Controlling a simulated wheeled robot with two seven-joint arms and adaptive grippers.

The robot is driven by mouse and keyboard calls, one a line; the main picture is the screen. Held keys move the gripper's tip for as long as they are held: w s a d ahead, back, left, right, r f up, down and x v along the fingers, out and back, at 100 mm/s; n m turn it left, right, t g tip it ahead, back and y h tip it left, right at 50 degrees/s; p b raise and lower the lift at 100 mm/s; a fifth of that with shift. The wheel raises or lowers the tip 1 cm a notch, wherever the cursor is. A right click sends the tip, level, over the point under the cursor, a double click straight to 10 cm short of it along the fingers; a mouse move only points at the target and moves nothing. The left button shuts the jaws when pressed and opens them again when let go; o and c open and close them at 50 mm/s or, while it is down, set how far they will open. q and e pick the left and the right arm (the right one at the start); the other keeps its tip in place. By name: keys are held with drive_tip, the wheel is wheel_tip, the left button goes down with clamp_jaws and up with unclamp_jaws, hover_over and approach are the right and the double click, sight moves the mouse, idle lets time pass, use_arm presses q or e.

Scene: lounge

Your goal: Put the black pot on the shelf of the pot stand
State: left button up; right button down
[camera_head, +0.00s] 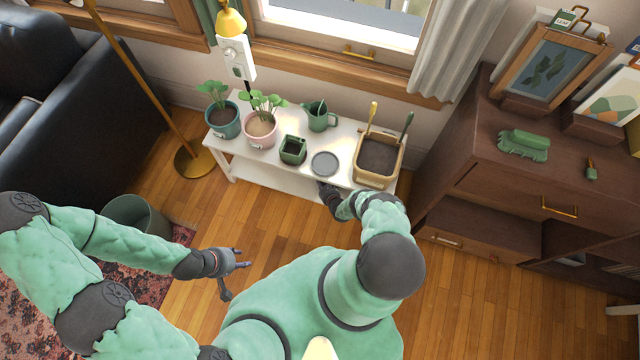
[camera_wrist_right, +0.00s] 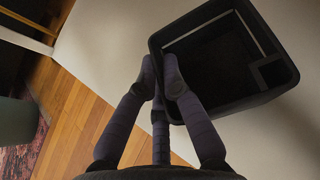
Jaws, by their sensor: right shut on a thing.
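The black pot (camera_wrist_right: 283,77) is square and hollow, and its open side shows in the right wrist view. My right gripper (camera_wrist_right: 162,82) is shut on the near wall of the pot; it also shows in the head view (camera_head: 328,192) at the front edge of the white pot stand (camera_head: 262,181). The pot is hidden in the head view by the stand's top and my gripper. A pale surface lies behind the pot; I cannot tell whether they touch. My left gripper (camera_head: 236,273) is open and empty above the floor.
The stand's top holds a teal potted plant (camera_head: 222,120), a pink potted plant (camera_head: 261,130), a green square pot (camera_head: 293,150), a green watering can (camera_head: 320,117), a grey disc (camera_head: 325,164) and a tool tray (camera_head: 378,179). A wooden cabinet (camera_head: 470,178) stands right, a lamp base (camera_head: 194,162) left.

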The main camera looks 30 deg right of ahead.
drive_tip(key=c, duration=1.4)
unclamp_jaws()
drive_tip(key=shift+p+v, duration=2.4)
drive_tip(key=shift+v, duration=3.7)
